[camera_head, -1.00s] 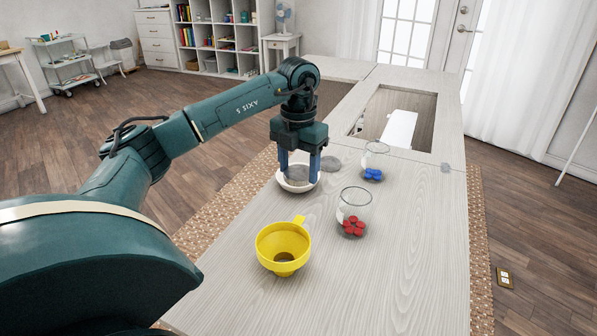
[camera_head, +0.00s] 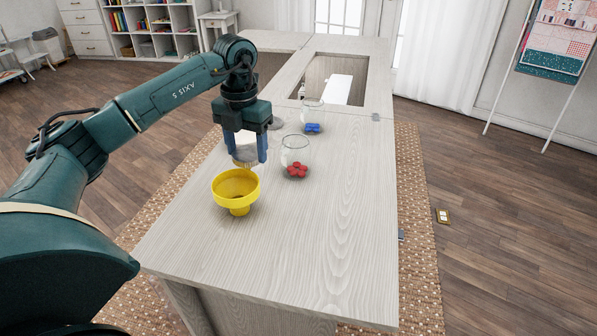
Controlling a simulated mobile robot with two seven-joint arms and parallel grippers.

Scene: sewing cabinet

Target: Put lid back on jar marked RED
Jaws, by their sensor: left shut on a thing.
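The jar with red pieces (camera_head: 296,168) is clear glass, upright and open on top. My left gripper (camera_head: 247,157) points down, to the left of this jar and just behind the yellow funnel (camera_head: 236,188). Its blue fingers are shut on a pale round thing (camera_head: 244,153) with a tan lower edge; I cannot tell for sure if it is a lid. A flat grey disc (camera_head: 277,123), perhaps another lid, lies behind the gripper. I cannot make out a mark on the jar. My right gripper is not in view.
An open glass jar with blue pieces (camera_head: 313,124) stands behind the red one. Behind it the cabinet top (camera_head: 320,225) has a rectangular opening (camera_head: 335,80). The front and right of the top are clear.

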